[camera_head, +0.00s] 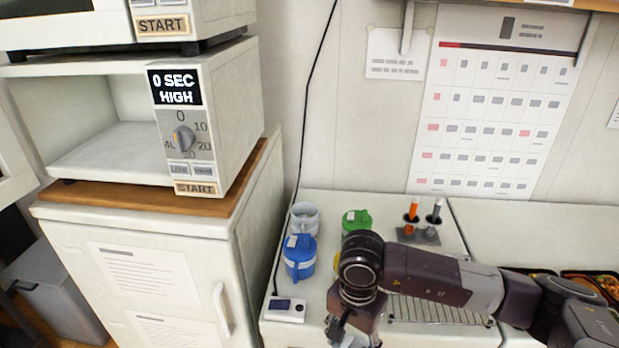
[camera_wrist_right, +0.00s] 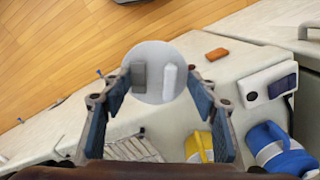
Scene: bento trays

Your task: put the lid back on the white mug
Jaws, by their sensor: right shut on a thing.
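The white mug (camera_head: 305,218) stands at the back left of the white counter, behind a blue lidded mug. Its top looks open. My right gripper (camera_head: 352,338) is low over the front of the counter, partly cut off by the head view's lower edge. In the right wrist view my right gripper (camera_wrist_right: 158,88) is shut on a round white lid (camera_wrist_right: 156,88), with a grey and a white bar on its face. The lid is hidden in the head view. My left gripper is in neither view.
A blue mug (camera_head: 299,262), a green mug (camera_head: 356,221) and a pen holder (camera_head: 418,236) stand on the counter. A yellow mug (camera_wrist_right: 198,147) shows in the wrist view. A small display device (camera_head: 285,309) and a wire rack (camera_head: 440,311) lie nearer the front. A microwave cabinet (camera_head: 160,255) stands left.

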